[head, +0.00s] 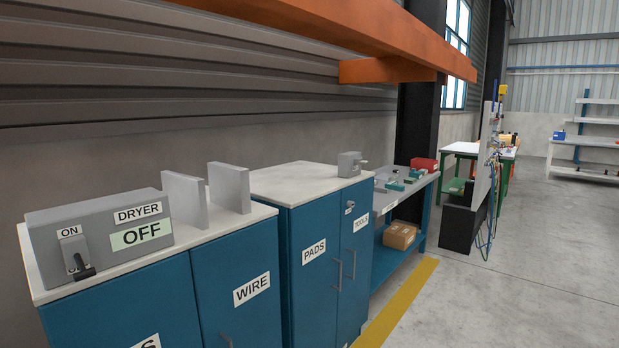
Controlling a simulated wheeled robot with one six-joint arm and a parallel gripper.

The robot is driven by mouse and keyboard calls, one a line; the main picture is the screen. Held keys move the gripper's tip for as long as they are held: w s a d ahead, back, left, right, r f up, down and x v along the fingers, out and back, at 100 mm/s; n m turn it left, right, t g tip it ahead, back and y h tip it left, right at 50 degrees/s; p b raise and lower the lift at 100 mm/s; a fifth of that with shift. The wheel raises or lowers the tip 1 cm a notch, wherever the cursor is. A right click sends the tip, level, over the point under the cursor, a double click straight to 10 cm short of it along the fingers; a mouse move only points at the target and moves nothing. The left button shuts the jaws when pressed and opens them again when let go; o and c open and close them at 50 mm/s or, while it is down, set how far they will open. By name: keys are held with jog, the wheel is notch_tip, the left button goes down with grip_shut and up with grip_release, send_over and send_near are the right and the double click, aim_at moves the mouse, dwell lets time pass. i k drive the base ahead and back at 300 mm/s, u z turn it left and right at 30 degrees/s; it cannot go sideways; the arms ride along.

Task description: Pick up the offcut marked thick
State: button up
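No offcut with a readable "thick" mark shows in the head view. Two light grey upright plates, a left one (185,201) and a right one (229,188), stand on the white cabinet top behind and beside the dryer box; I see no label on them. Small green and grey pieces (398,183) lie on the workbench further back, too small to identify. My gripper is not in view.
A grey dryer box (95,235) reading OFF sits on the near blue cabinet (220,285). A taller blue cabinet (318,262) marked PADS stands beyond it. The workbench (425,183) has a cardboard box (399,236) below. Open concrete floor lies right of the yellow line.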

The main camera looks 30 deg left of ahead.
aim_at(230, 184)
jog(key=i, duration=1.45)
jog(key=u, duration=0.6)
jog(key=i, duration=0.75)
jog(key=u, duration=1.45)
jog(key=i, duration=0.8)
jog(key=u, duration=0.65)
